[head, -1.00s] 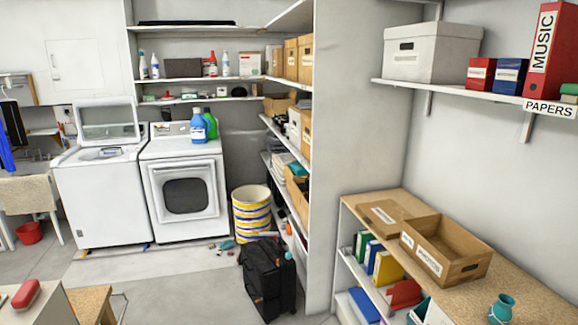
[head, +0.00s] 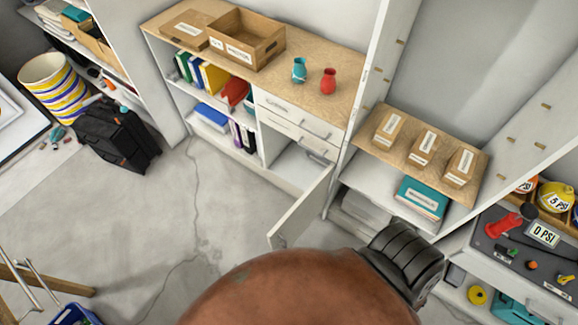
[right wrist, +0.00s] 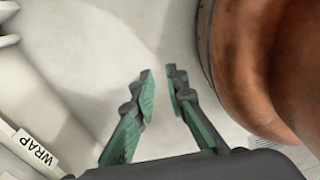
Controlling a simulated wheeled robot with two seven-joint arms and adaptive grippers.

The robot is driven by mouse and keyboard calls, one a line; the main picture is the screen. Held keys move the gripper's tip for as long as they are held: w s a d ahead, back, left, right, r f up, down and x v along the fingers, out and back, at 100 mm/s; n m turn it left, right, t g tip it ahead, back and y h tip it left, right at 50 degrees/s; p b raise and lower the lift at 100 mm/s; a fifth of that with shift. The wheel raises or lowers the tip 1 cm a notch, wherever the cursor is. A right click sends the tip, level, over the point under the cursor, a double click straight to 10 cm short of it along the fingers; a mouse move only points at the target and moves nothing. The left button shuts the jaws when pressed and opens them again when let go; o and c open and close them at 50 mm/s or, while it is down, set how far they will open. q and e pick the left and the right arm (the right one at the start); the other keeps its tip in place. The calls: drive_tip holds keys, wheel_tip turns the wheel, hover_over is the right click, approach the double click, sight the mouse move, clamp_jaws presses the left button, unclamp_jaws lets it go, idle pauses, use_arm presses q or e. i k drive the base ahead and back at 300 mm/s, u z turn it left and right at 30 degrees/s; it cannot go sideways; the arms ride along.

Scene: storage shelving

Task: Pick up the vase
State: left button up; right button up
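Two small vases stand apart on the wooden countertop in the head view: a teal vase (head: 299,70) and, to its right, a red vase (head: 328,82). Both are upright, and nothing touches them. My right gripper (right wrist: 159,78) shows in the right wrist view, with its dark and green fingers apart and nothing between them. A pale surface lies beyond its tips, and no vase shows there. My right gripper is not seen in the head view. My left gripper is in neither view.
An open wooden box (head: 247,38) stands left of the vases. Below the counter, a cabinet door (head: 300,212) hangs open into the floor area. Small labelled boxes (head: 423,146) stand on the shelf to the right. The floor (head: 150,220) at left is largely clear.

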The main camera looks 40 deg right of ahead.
sight(299, 71)
drive_tip(key=z, duration=1.9)
drive_tip(key=k, duration=0.3)
drive_tip(key=u, duration=0.4)
